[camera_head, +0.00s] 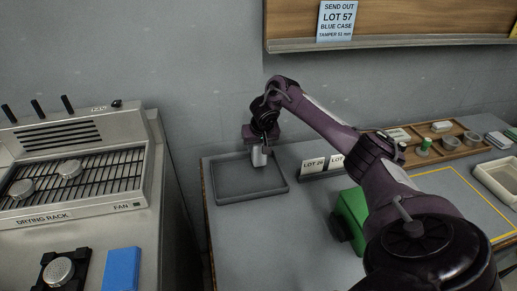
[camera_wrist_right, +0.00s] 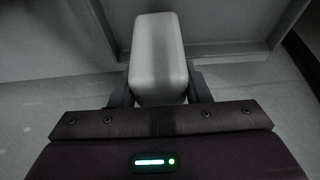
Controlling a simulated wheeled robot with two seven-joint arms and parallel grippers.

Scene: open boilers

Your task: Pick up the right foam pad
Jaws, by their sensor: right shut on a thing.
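My right gripper (camera_head: 260,147) points down over a shallow grey tray (camera_head: 233,196), near its back right side. It is shut on a pale grey, round-edged block that looks like the foam pad (camera_head: 259,158). In the right wrist view the foam pad (camera_wrist_right: 160,50) stands between the two fingers (camera_wrist_right: 160,90), which press on its sides. Its top and front face show beyond the fingertips. Whether the pad touches the tray floor is not clear. No other foam pad is plain to see. My left gripper is not in view.
Lot cards (camera_head: 314,164) stand right of the tray. A green case (camera_head: 352,210) sits beside my right arm. A wooden tray of small parts (camera_head: 468,143) lies at the right. A drying rack (camera_head: 80,182) and blue block (camera_head: 121,270) are at the left, across a gap.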

